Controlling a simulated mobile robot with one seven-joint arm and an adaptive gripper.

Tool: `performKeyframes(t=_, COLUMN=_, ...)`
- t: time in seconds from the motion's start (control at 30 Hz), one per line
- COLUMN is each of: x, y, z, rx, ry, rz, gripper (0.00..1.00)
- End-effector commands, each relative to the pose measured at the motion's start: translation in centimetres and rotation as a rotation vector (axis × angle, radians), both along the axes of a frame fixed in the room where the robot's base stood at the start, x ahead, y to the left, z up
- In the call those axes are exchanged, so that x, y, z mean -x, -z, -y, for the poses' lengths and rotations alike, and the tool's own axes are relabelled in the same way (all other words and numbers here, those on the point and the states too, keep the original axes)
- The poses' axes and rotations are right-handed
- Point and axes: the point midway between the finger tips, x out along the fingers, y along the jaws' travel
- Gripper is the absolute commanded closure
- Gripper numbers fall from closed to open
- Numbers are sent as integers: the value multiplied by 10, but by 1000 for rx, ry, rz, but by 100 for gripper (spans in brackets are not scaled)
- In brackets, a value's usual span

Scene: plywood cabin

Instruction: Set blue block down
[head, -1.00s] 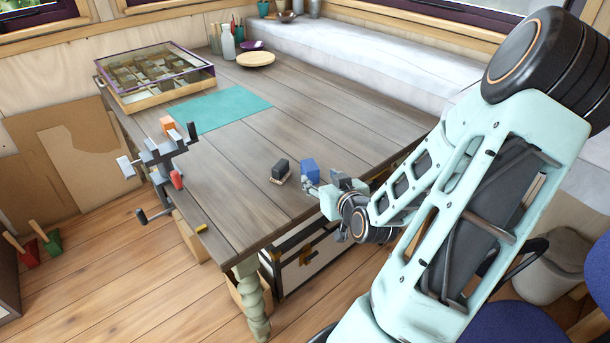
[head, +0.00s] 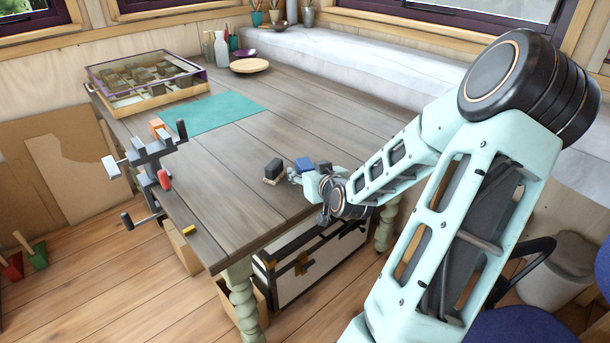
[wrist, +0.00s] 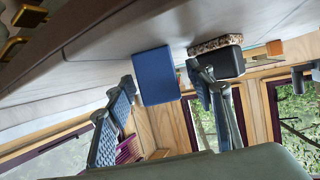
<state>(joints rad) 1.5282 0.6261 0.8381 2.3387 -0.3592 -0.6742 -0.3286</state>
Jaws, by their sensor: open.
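The blue block (head: 304,163) is near the table's front right edge, partly hidden by my gripper in the head view. In the wrist view, which is upside down, the blue block (wrist: 157,76) rests against the tabletop. My gripper (head: 296,177) is low over the table at the block's near side. In the wrist view my gripper (wrist: 160,88) has its fingers spread apart, one on each side of the block, with a gap on the left. Whether the right finger touches the block I cannot tell.
A black block with a speckled base (head: 273,170) stands just left of the blue block; the right finger is close to it in the wrist view. A teal mat (head: 215,112), a glass-topped case (head: 150,80) and a vise (head: 150,165) are further left. The middle tabletop is clear.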

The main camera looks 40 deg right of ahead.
Motion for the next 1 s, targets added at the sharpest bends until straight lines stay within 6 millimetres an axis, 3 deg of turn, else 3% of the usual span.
performKeyframes(t=0.1, x=-11, y=5, z=3, rx=0, ry=-1, rz=1, gripper=51)
performKeyframes(t=0.37, x=-12, y=5, z=4, rx=1, ry=0, rz=0, gripper=51)
performKeyframes(t=0.8, x=-12, y=5, z=4, rx=1, ry=0, rz=1, gripper=99)
performKeyframes(t=1.0, x=-12, y=4, z=4, rx=1, ry=0, rz=1, gripper=100)
